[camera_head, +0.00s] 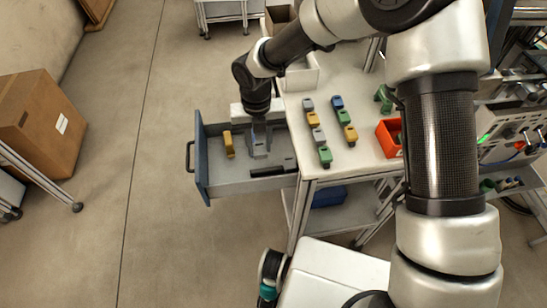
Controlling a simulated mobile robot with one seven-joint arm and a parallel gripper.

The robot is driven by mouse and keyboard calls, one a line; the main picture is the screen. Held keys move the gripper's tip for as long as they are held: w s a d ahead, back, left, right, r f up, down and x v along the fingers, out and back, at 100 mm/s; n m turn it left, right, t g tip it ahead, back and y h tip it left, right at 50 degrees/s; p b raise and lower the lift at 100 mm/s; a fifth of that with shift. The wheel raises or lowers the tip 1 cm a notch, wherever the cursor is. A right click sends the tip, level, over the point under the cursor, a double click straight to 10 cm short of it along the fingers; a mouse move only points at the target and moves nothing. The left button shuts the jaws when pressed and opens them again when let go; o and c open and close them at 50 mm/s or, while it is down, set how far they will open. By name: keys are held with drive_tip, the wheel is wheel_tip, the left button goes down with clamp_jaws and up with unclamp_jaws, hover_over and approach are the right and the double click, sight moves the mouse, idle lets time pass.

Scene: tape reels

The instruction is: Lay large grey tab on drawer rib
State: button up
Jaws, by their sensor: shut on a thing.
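A grey tab (260,151) is in the open drawer (203,157), below the end of my arm. My gripper (260,136) reaches down into the drawer and is shut on this grey tab. The fingertips are small and partly hidden by the wrist. A dark bar (268,170) lies across the drawer floor in front of the tab. I cannot tell whether it is the rib, or whether the tab touches the drawer floor or a rib. A yellow tab (228,144) stands in the drawer, left of my gripper.
Two rows of grey, yellow, blue and green tabs (319,137) stand on the white worktop (365,118). An orange bin (389,138) and a green piece (384,97) are farther right. A cardboard box (40,125) stands on the floor at left. The floor left of the drawer is clear.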

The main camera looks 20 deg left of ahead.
sight(259, 149)
drive_tip(key=f, duration=0.4)
drive_tip(key=shift+s+f, duration=0.2)
drive_tip(key=shift+f, duration=2.2)
drive_tip(key=shift+f+b, duration=0.2)
drive_tip(key=shift+b, duration=0.1)
drive_tip(key=o, duration=1)
drive_tip(key=shift+r, duration=0.1)
wheel_tip(259, 149, up, 12)
drive_tip(key=shift+r+p, duration=0.1)
drive_tip(key=shift+p, duration=0.4)
drive_tip(key=shift+w, duration=0.1)
